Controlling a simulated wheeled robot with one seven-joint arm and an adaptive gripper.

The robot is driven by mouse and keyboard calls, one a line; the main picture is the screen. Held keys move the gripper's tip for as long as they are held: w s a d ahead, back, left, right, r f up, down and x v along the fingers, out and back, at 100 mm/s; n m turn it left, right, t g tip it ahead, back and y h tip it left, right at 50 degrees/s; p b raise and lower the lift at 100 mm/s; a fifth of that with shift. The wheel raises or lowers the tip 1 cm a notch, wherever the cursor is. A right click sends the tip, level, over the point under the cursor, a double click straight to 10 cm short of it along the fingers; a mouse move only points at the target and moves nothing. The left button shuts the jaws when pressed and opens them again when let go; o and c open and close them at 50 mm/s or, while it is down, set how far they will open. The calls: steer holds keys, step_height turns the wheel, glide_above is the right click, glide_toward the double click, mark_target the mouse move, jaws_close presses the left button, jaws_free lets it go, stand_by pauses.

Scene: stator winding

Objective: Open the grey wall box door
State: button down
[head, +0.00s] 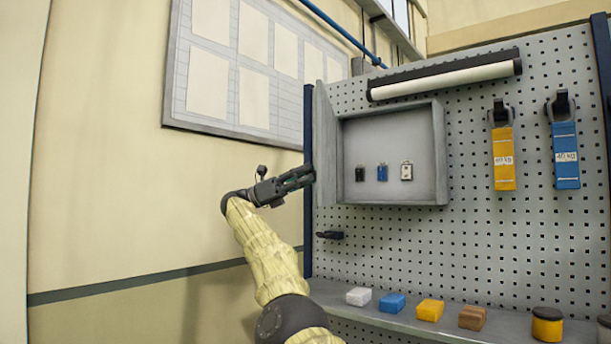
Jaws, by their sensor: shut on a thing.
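The grey wall box (392,158) is fixed to the pegboard, and its inside is exposed. Its door (325,140) stands swung out at the left side and shows as a narrow upright panel. Inside the box hang a black, a blue and a white small item (382,172) on the back wall. My gripper (308,174) is at the left of the door, its fingertips at the door's outer edge, about halfway down or lower. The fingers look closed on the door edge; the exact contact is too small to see.
The pegboard (470,240) carries a yellow pack (503,158), a blue pack (565,154) and a long white lamp (444,80) above the box. A shelf (385,317) below holds several small blocks and a yellow-black tin (547,325). The wall left of my arm is clear below a paper board (173,95).

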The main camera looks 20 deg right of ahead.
steer(key=c, duration=1)
jaws_free()
steer(key=shift+w+a+f, duration=0.1)
steer(key=shift+f, duration=0.05)
steer(key=shift+c, duration=0.2)
